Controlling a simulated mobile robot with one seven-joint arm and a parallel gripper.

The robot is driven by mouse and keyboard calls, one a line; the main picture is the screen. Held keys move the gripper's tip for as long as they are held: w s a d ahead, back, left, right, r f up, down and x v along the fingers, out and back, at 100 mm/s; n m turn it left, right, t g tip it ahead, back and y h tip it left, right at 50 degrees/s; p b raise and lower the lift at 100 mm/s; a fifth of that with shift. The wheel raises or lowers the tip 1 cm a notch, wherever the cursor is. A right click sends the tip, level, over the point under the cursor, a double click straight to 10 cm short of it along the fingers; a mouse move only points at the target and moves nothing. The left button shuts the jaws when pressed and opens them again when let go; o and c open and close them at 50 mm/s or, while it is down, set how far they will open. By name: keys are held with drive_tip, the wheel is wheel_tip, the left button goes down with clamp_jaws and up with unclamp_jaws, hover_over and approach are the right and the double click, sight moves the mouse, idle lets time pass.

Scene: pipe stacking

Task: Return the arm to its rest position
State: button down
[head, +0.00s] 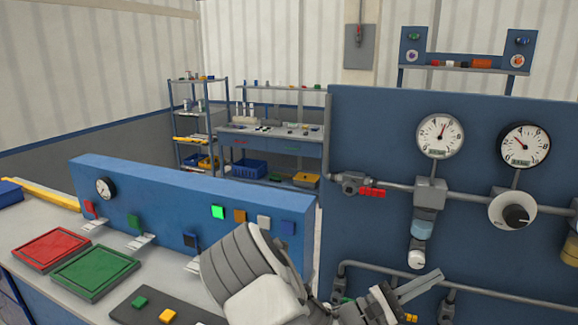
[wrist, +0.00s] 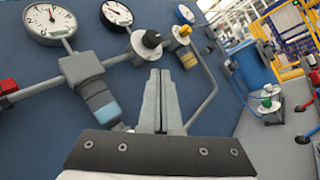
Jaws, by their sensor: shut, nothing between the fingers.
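My gripper (wrist: 159,75) is shut and empty, its two fingers side by side in the middle of the wrist view. In the head view my arm rises from the bottom centre, in front of the right end of the low blue panel. My gripper (head: 428,284) shows at the lower right, in front of the large blue pipe board. The fingers look apart from the pipes, but the exact gap cannot be told.
The large blue board (head: 375,130) carries gauges (head: 440,136), valves and pipes close to my gripper. A bench at left holds a red tray (head: 50,248), a green tray (head: 95,273) and a dark mat with small blocks. Shelves stand behind.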

drive_tip(key=s+f+m+g+y, duration=0.2)
drive_tip(key=s+m+g+y, duration=0.65)
drive_tip(key=s+y, duration=0.45)
drive_tip(key=s+a+r+m+t+y, duration=0.1)
drive_tip(key=s+a+r+t+y, duration=0.2)
drive_tip(key=a, duration=0.5)
drive_tip(key=s+a+r+m+t+y, duration=0.2)
drive_tip(key=s+a+r+t+y, duration=0.1)
drive_tip(key=a+r+t+y, duration=0.3)
drive_tip(key=shift+s+a+r+t+y, duration=0.35)
drive_tip(key=shift+a+r+t, duration=0.2)
drive_tip(key=shift+a+r, duration=0.3)
drive_tip(key=shift+d, duration=0.2)
